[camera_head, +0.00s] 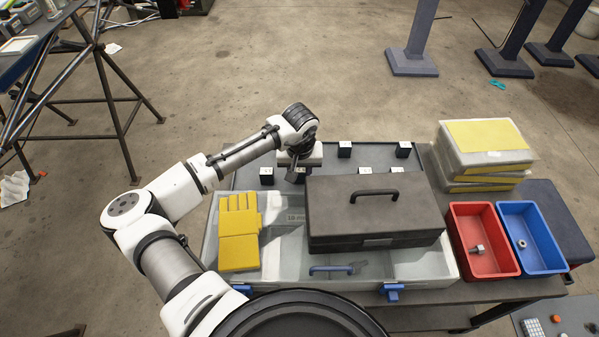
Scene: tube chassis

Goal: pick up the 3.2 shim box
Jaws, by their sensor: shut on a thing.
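Several small dark shim boxes with pale tops stand on a dark grey tray (325,158) behind the clear bin. They include a back-middle box (345,149), a back-right box (404,149) and a front-left box (266,175). Their labels are too small to read, so I cannot tell which is the 3.2 one. My gripper (297,172) points down at the left part of the tray, just right of the front-left box. It is shut on a small dark shim box, mostly hidden by the gripper. I cannot tell whether that box touches the tray.
A black toolbox (372,215) stands close in front, right of my gripper. Red (466,262) and blue (518,262) trays and stacked cases (482,150) are at right.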

